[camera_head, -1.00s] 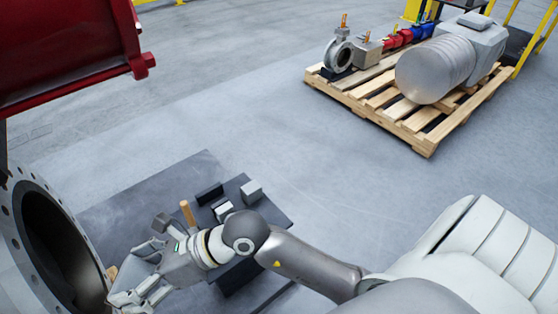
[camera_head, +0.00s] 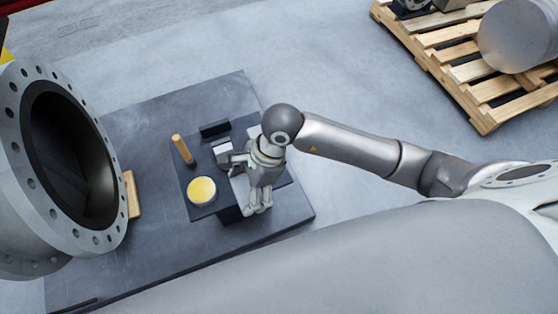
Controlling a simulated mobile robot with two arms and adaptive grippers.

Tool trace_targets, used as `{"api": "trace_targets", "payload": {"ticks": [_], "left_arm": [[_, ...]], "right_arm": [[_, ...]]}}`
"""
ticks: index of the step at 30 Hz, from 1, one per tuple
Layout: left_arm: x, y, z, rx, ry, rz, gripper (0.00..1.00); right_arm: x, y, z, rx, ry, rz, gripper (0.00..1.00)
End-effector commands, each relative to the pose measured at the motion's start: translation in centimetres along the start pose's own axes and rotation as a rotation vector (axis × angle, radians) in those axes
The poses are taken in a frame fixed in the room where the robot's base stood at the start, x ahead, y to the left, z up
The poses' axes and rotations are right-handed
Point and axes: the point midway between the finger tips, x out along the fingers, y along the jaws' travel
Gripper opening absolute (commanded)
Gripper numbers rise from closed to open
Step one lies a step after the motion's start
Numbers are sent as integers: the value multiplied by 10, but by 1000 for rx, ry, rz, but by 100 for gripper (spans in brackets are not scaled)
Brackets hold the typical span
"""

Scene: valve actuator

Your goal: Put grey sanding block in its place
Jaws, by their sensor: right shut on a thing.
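My right gripper (camera_head: 258,206) hangs over the right part of the dark tool stand (camera_head: 190,168), with its fingers pointing down. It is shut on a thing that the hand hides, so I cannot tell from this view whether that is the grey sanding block. A light grey block (camera_head: 254,131) stands at the stand's back right, partly behind my right wrist. A white-topped block (camera_head: 222,147) is left of the wrist. A dark block (camera_head: 214,129) lies at the back. My left gripper is out of view.
A wooden-handled tool (camera_head: 182,148) stands upright on the stand, and a yellow-topped round tin (camera_head: 201,190) sits at its front. A large flanged pipe (camera_head: 100,225) is at left, with a wooden piece (camera_head: 131,194) beside it. A pallet (camera_head: 470,90) is far right.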

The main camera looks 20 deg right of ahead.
Motion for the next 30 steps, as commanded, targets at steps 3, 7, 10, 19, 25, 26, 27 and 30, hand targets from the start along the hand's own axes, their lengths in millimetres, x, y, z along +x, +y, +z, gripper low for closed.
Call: {"api": "trace_targets", "payload": {"ticks": [3,7,10,19,25,26,27,30], "left_arm": [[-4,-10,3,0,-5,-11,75],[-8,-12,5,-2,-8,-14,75],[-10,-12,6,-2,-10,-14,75],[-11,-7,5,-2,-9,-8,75],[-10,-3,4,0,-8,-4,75],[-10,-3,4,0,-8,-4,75],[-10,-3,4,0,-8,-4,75],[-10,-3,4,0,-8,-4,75]], "right_arm": [[1,-15,-18,6,4,-2,53],[5,-37,-41,9,3,-2,53],[8,-53,-58,7,2,-1,53],[36,-84,-102,7,-1,0,53],[48,-95,-116,3,-1,-2,53],[48,-95,-117,2,-1,-2,53],[49,-96,-118,2,-1,-2,53],[54,-99,-124,3,0,-1,53]]}}
